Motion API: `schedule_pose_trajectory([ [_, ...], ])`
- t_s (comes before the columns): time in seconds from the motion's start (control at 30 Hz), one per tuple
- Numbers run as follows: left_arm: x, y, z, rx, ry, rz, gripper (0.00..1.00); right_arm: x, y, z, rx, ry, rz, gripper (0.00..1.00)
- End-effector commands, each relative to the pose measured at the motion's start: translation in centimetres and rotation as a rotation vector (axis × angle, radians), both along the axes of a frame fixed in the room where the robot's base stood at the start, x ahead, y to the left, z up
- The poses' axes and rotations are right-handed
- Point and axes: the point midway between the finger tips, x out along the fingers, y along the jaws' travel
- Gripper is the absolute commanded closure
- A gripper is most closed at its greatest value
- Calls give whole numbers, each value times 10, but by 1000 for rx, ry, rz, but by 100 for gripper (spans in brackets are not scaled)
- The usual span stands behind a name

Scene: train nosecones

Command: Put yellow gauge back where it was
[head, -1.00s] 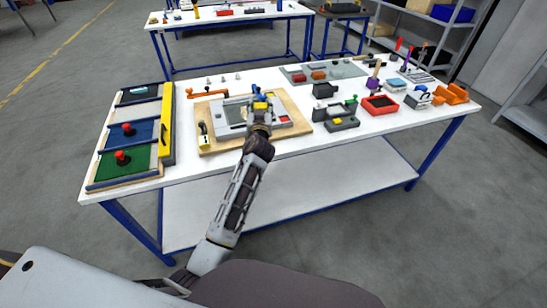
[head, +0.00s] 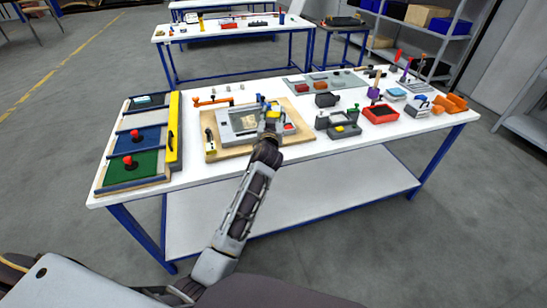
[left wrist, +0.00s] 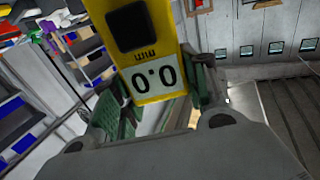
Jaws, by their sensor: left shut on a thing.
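The yellow gauge (left wrist: 144,60) has a dark square on its face and a display reading 0.0, upside down in the left wrist view. My left gripper (left wrist: 158,100) is shut on it, with its green finger pads on both sides. In the head view, my left gripper (head: 271,112) is over the right part of a grey fixture (head: 240,137) on a wooden board (head: 222,153). The gripper partly hides the gauge there, and I cannot tell whether it touches the fixture. My right gripper is not in view.
Left of the board is a tray with a green section (head: 117,170) and a yellow side rail (head: 174,135). To the right are a grey caddy (head: 344,131), a red bin (head: 381,114) and orange brackets (head: 450,104). White table (head: 320,152) is bare along the front.

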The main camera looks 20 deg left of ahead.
Motion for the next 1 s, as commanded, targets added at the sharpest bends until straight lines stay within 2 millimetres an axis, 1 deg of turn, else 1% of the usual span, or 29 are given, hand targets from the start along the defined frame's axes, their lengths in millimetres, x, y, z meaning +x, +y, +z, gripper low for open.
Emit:
schedule_pose_trajectory([
  [0.17, 0, 0, -1, 0, -1, 0, 90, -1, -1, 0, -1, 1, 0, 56],
  [0.27, 0, 0, -7, -1, 0, 0, 90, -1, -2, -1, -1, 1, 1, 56],
  [0.37, 0, 0, -17, 0, 0, 1, 90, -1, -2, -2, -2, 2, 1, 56],
  [0.6, 0, 0, -51, -1, 1, 0, 90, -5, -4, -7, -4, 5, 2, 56],
  [0.7, 0, 0, -59, -2, 0, 1, 90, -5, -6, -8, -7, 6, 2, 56],
  [0.8, 0, 0, -62, 0, -2, 0, 90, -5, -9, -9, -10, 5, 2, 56],
  [1.0, 0, 0, -62, -1, -2, 0, 90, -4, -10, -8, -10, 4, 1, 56],
])
